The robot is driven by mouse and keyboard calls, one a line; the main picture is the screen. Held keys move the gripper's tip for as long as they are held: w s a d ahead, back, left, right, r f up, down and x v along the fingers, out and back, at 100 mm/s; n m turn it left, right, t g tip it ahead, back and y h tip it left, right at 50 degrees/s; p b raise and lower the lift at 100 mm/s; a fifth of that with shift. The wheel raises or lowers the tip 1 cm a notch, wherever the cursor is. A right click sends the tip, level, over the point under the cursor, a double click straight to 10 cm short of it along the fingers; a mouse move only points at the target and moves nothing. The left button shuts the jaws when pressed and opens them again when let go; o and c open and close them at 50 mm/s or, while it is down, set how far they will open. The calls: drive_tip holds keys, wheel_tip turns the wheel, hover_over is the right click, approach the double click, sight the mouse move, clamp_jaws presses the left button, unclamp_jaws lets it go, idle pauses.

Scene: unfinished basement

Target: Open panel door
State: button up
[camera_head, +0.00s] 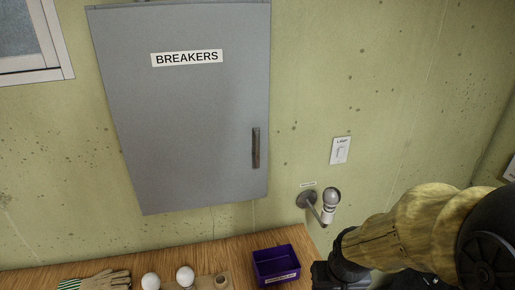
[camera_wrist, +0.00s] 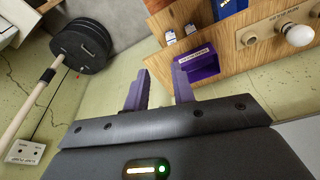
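The grey panel door (camera_head: 190,120) labelled BREAKERS is shut on the green wall in the head view. Its dark vertical handle (camera_head: 256,148) is near the door's right edge. My arm comes in at the lower right of the head view, and the gripper's tips are not clear there. In the wrist view my gripper (camera_wrist: 161,88) has two purple fingers spread apart with nothing between them. It is apart from the door, and neither the door nor the handle shows in the wrist view.
A wooden bench (camera_head: 225,255) below the door bears a purple bin (camera_head: 276,266), bulbs (camera_head: 185,276) and gloves (camera_head: 106,280). A light switch (camera_head: 340,150) and a wall fixture (camera_head: 328,205) are right of the door. The space before the door looks clear.

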drive_tip(key=w+r+t+b, duration=0.1)
drive_tip(key=w+r+t, duration=0.35)
drive_tip(key=w, duration=0.35)
drive_tip(key=w+a+r+n+t+y+b, duration=0.1)
drive_tip(key=a+r+n+t+y, duration=0.1)
drive_tip(key=a+r+t+y, duration=0.2)
drive_tip(key=w+a+r+n+t+y+b, duration=0.1)
drive_tip(key=w+a+r+n+t+y, duration=0.1)
drive_tip(key=r, duration=0.9)
drive_tip(key=a+n+t+y, duration=0.1)
drive_tip(key=a+t+y, duration=0.1)
drive_tip(key=a, duration=0.1)
drive_tip(key=shift+w+a+r+t, duration=0.2)
drive_tip(key=shift+a+r+t, duration=0.1)
drive_tip(key=shift+a+t, duration=0.05)
